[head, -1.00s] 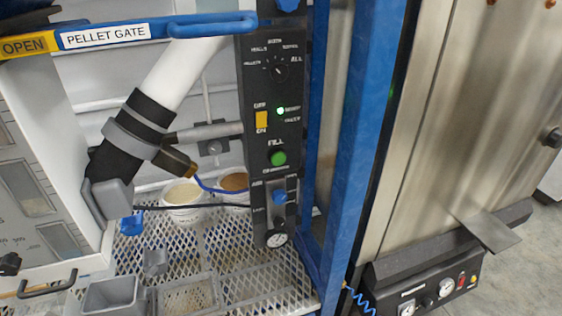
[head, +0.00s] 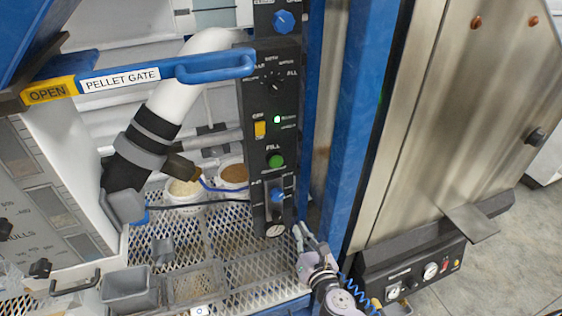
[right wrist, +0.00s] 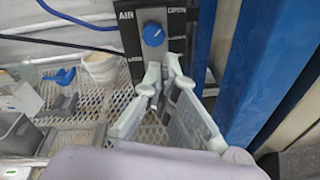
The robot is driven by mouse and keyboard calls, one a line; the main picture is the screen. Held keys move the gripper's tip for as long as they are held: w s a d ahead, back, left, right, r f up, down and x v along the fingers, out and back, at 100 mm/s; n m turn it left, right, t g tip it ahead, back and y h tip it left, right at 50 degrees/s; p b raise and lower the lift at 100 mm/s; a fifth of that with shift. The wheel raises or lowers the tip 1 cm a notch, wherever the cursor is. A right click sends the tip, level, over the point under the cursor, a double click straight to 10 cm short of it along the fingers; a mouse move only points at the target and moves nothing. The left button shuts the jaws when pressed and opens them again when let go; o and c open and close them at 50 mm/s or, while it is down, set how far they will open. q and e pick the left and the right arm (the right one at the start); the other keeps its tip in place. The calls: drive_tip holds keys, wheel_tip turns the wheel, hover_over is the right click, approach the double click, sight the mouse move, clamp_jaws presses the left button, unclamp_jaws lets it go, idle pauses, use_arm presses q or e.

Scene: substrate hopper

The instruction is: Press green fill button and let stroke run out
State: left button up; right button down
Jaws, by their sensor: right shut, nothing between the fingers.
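The green fill button (head: 276,161) sits under the FILL label on the black control panel (head: 286,100) in the head view. A small green lamp (head: 277,119) glows above it, beside a yellow switch (head: 260,129). My right gripper (head: 304,229) is low and to the right of the panel's lower end, apart from the button. It is shut and empty. In the right wrist view its fingertips (right wrist: 161,76) show just below the blue AIR knob (right wrist: 153,34); the green button is out of that view. My left gripper is not in view.
A blue upright post (head: 358,120) stands right of the panel, beside a steel cabinet (head: 450,110). The blue pellet gate handle (head: 215,66) crosses at upper left. Two tubs (head: 184,190) and a grey bin (head: 130,288) stand on the mesh shelf.

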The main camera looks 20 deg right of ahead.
wheel_tip(320, 180, up, 10)
drive_tip(key=n+t, duration=0.2)
drive_tip(key=n, duration=0.1)
drive_tip(key=shift+w+a+n+p, duration=0.25)
drive_tip(key=shift+a+n+p, duration=0.05)
drive_tip(key=shift+n, duration=0.1)
drive_tip(key=shift+f, duration=0.1)
drive_tip(key=p, duration=0.2)
approach(278, 163)
drive_tip(key=w, duration=0.7)
drive_tip(key=shift+w, duration=0.1)
drive_tip(key=shift+b, duration=0.3)
